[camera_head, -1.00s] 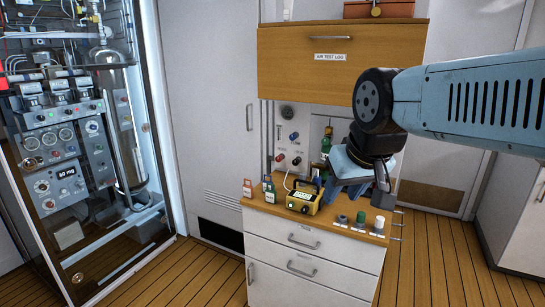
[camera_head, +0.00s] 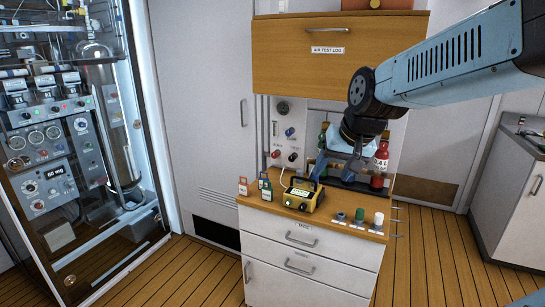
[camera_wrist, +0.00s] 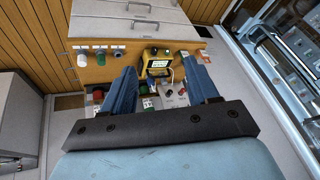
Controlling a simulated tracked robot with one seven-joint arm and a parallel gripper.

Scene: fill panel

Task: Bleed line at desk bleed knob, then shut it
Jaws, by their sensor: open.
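The wall panel (camera_head: 285,145) above the desk's back carries a round dark dial (camera_head: 283,107), a blue knob (camera_head: 290,131), a red knob (camera_head: 276,154) and a dark knob (camera_head: 293,157). Their labels are too small to read, so I cannot tell which is the bleed knob. My gripper (camera_head: 336,167) is open and empty, to the right of the panel, in front of the bottles. In the wrist view my gripper (camera_wrist: 162,80) has its blue fingers wide apart, with part of the panel (camera_wrist: 174,99) between them. I see no contact with a knob.
A yellow meter (camera_head: 304,196) with a cable stands on the desk, beside small tagged items (camera_head: 264,184). Dark, green and white knobs (camera_head: 359,216) line the right front edge. A red bottle (camera_head: 380,160) stands behind. A wooden cabinet (camera_head: 340,48) overhangs; a glazed equipment cabinet is left.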

